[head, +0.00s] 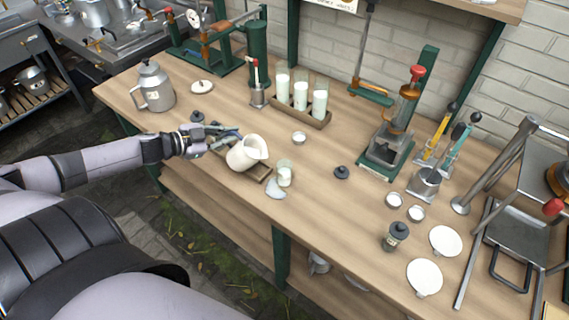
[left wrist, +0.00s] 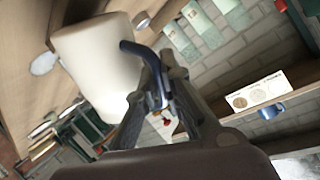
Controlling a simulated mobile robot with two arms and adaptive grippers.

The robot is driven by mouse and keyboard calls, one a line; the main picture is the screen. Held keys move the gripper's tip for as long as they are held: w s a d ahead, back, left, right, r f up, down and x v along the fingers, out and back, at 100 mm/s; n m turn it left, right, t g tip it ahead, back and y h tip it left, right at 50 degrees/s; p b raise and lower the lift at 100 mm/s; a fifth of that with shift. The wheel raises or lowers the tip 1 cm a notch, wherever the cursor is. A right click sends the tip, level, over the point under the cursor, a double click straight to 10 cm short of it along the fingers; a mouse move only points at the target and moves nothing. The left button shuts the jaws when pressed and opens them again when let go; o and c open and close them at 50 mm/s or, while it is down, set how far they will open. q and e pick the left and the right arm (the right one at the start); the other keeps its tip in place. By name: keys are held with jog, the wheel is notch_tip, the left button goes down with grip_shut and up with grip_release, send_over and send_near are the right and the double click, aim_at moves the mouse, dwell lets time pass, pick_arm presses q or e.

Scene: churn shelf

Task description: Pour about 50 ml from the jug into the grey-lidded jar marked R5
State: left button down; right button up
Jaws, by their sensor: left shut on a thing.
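The cream jug (head: 243,153) is tilted to the right above a small wooden board (head: 258,173). My left gripper (head: 222,135) is shut on its dark blue handle. In the left wrist view the jug (left wrist: 95,60) fills the upper left, with its handle between the fingers (left wrist: 158,85). A small open glass jar (head: 285,175) with white contents stands just right of the jug's mouth. A jar with a dark grey lid (head: 397,236) stands at the front right; its label is too small to read. I cannot tell which jar is R5. My right gripper is out of view.
A pale patch, perhaps spilled liquid, (head: 275,190) lies at the open jar's foot. Loose dark lids (head: 342,172) lie on the bench. Tall glasses (head: 300,95) stand in a wooden rack behind. A metal pot (head: 154,88) stands at the left. The middle front is clear.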

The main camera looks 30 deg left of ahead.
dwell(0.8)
pick_arm(q)
jog(key=shift+w+a+f+n+t+h+b, duration=0.15)
jog(key=shift+a+f+n+t+h+b, duration=0.2)
jog(key=shift+a+n+h+b, duration=0.35)
jog(key=f+n+t+h+b, duration=0.1)
jog(key=b, duration=0.2)
jog(key=w+a+f+n+t+h+b, duration=0.1)
jog(key=n+b, duration=0.1)
jog(key=b, duration=0.2)
jog(key=shift+w+f, duration=0.2)
dwell(0.8)
